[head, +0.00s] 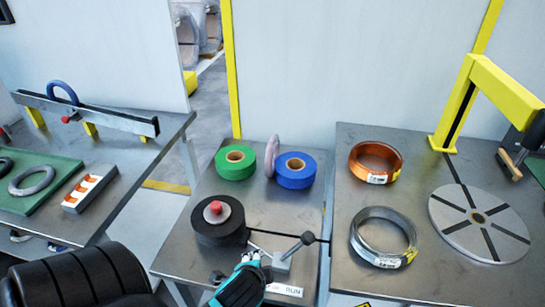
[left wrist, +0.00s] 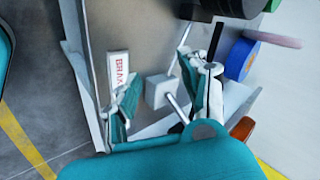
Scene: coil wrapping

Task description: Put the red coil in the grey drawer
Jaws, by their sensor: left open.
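No plainly red coil shows; a copper-orange coil (head: 357,163) with a white tag lies at the back of the right table in the head view. No grey drawer can be made out. My left gripper (head: 254,260) is at the front of the middle table in the head view, beside a small grey lever box (head: 274,262). In the left wrist view my left gripper (left wrist: 160,72) is open, its fingers apart on either side of the lever box (left wrist: 158,92). Nothing is held between them. My right gripper is not in view.
Green (head: 228,169) and blue (head: 296,178) rolls and a black roll (head: 219,232) with a red knob stand on the middle table. A grey wire coil (head: 358,240), a slotted disc (head: 475,232) and a yellow arm (head: 463,100) are on the right table.

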